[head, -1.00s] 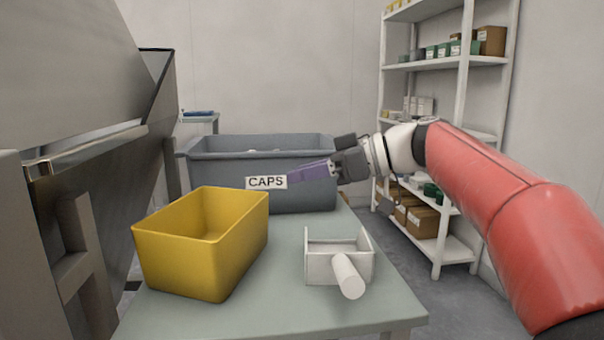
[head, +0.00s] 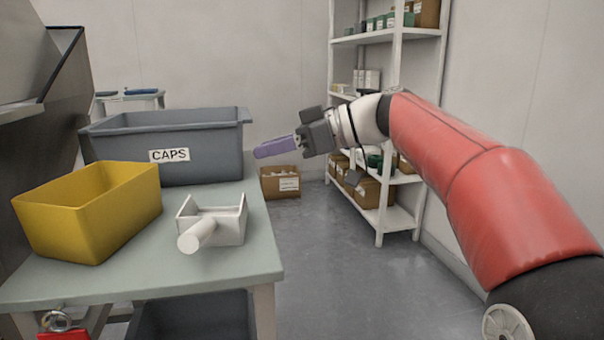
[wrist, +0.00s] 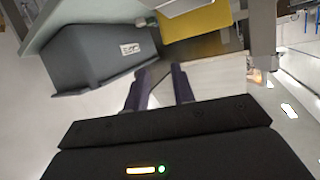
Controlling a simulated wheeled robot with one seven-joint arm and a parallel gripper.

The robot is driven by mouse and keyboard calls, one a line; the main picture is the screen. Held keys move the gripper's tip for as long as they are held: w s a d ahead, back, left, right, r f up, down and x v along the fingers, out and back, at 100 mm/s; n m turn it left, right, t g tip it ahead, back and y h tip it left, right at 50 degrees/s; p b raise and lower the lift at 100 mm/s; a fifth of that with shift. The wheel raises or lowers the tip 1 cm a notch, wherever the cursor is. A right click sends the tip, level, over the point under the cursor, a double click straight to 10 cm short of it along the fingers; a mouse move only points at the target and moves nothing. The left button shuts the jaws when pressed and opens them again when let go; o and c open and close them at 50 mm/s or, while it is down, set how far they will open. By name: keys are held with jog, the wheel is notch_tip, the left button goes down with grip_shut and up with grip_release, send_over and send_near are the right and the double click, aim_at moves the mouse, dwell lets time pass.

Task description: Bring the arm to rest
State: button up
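My gripper (head: 262,151) is held out in the air on my red and white arm, which reaches in from the right. In the head view its purple fingers point left, beside the right end of the grey CAPS bin (head: 215,155). In the wrist view the two purple fingers (wrist: 160,82) stand apart with nothing between them, so the gripper is open and empty. The grey bin also shows in the wrist view (wrist: 88,62), left of the fingers. The fingers appear clear of the bin.
A green-topped table (head: 130,277) carries the grey bin, a yellow bin (head: 95,225) and a white scoop (head: 222,228) with a round handle. A white shelf rack (head: 386,190) stands behind the arm. A cardboard box (head: 283,185) sits on the floor. Floor right of the table is clear.

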jog(key=s+d+f+m+t+h+p, duration=0.1)
jog(key=s+d+f+m+h+p, duration=0.3)
jog(key=s+d+f+m+h, duration=0.3)
jog(key=s+d+f+m+t+h+p, duration=0.2)
jog(key=s+d+f+m+h+p, duration=0.2)
jog(key=s+d+f+m+h, duration=0.3)
jog(key=s+d+f, duration=0.2)
jog(key=s+f, duration=0.1)
jog(key=s, duration=0.2)
jog(key=s+d+f+m, duration=0.1)
jog(key=s+d+f, duration=0.2)
jog(key=s, duration=0.2)
jog(key=shift+d+f+m+t, duration=0.25)
jog(key=shift+d+m+t, duration=0.05)
